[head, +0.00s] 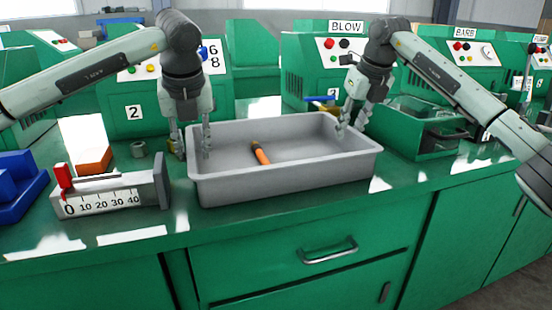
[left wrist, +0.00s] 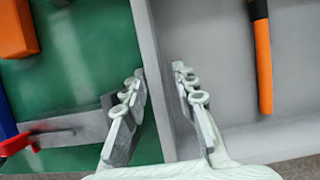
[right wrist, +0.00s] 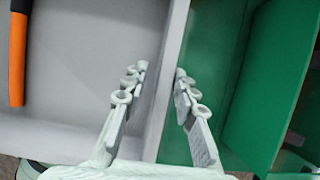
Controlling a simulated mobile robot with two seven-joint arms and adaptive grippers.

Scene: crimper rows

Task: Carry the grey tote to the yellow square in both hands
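The grey tote (head: 290,188) stands on the green bench top, with an orange-handled tool (head: 260,153) lying in it. My left gripper (head: 192,148) is at its left end. In the left wrist view its open fingers (left wrist: 160,72) stand on either side of the tote's wall (left wrist: 157,110), with a gap visible. My right gripper (head: 352,128) is at the right end. In the right wrist view its open fingers (right wrist: 160,70) straddle the opposite wall (right wrist: 168,75), also with a gap. I cannot make out the yellow square in any view.
A gauge block marked 0 to 40 (head: 110,200), an orange block (head: 94,161) and a blue bin (head: 18,185) are left of the tote. A green open box (head: 425,138) stands to the right. Green machines line the back. A narrow bench strip is clear in front.

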